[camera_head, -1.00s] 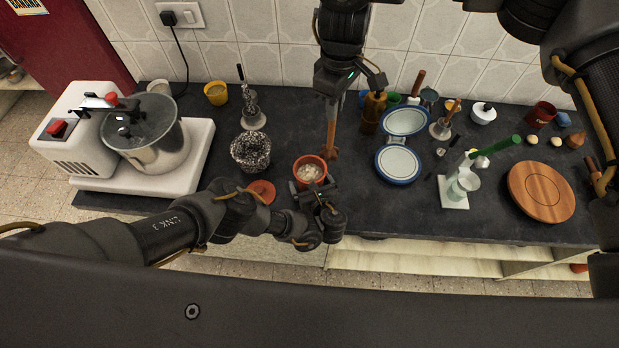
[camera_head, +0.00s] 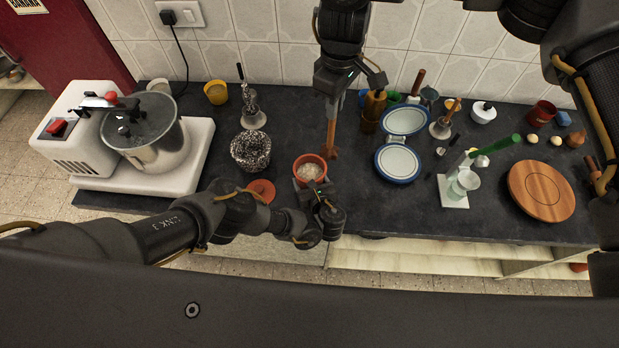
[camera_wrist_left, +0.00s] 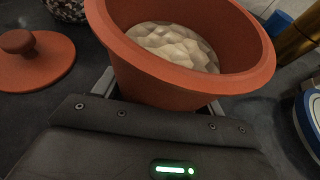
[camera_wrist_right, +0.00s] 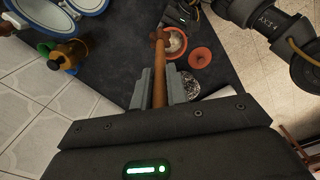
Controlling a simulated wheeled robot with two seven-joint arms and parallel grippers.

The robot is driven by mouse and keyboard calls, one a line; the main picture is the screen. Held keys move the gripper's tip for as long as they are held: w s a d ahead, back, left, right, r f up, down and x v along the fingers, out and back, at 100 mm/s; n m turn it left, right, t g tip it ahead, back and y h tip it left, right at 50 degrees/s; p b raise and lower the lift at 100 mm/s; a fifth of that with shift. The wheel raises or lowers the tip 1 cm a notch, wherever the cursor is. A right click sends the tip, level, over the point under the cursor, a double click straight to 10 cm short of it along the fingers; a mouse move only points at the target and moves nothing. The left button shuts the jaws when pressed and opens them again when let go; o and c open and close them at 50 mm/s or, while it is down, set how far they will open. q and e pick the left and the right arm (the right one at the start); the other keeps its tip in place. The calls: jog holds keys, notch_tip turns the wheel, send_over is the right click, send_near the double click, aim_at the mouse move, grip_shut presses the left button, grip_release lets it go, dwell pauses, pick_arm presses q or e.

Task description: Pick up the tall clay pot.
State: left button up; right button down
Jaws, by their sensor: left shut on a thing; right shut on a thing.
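The orange clay pot (camera_head: 299,176), with pale chunky contents, is at the counter's front edge. My left gripper (camera_head: 311,187) is shut on its near side; in the left wrist view the pot (camera_wrist_left: 165,88) stands between the fingers, its open rim above them. I cannot tell whether its base touches the counter. An orange lid with a knob (camera_head: 262,190) lies on the counter to its left. My right gripper (camera_head: 331,96) is shut on a brown wooden-handled tool (camera_head: 331,132), which hangs downward behind the pot; it also shows in the right wrist view (camera_wrist_right: 159,75).
A speckled bowl (camera_head: 250,151) stands left of the pot, behind the lid. Blue-rimmed dishes (camera_head: 398,164) and an amber bottle (camera_head: 372,112) are to the right. A white appliance (camera_head: 90,170) with a steel pot fills the left.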

pick_arm(q)
jog(key=shift+r, duration=0.3)
jog(key=shift+r, duration=1.35)
jog(key=shift+s+d+r, duration=0.15)
jog(key=s+d, duration=0.3)
jog(key=s, duration=0.5)
jog(key=s+d, duration=0.3)
jog(key=s, duration=0.5)
jog(key=shift+d, duration=0.35)
jog(key=shift+s, duration=0.15)
send_near(306, 166)
jog(key=shift+n+y, duration=0.4)
jog(key=x, duration=0.5)
jog(key=shift+w+a+r, duration=0.2)
jog(key=shift+a+r, duration=0.1)
jog(key=shift+a, duration=0.2)
jog(key=shift+w+d+f, duration=0.1)
jog(key=shift+w+f, duration=0.05)
jog(key=shift+w, duration=0.1)
jog(key=shift+w+d+f+m+h, duration=0.1)
jog(key=shift+d+f+m+h, duration=0.2)
jog(key=shift+d+m+h, duration=0.1)
jog(key=shift+f, duration=0.1)
